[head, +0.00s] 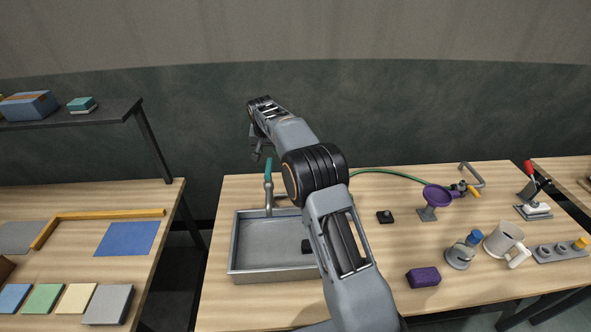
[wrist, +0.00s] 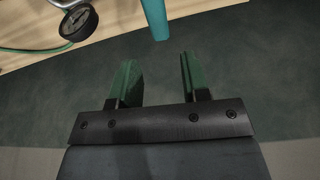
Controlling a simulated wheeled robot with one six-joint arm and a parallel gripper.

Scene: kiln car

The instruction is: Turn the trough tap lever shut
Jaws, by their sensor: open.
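The metal trough (head: 236,245) stands on the middle bench. Its grey tap (head: 268,195) rises at the back edge and carries a teal lever (head: 268,168) that points up. In the wrist view the teal lever (wrist: 154,18) hangs in from the top edge, just beyond the fingertips and roughly between their lines. My gripper (head: 262,152) is above and slightly left of the lever in the head view. In the wrist view my gripper (wrist: 157,58) is open, with nothing between its fingers. The lever's base is outside the wrist view.
A dark shelf (head: 75,112) stands left. My arm hides part of the trough.

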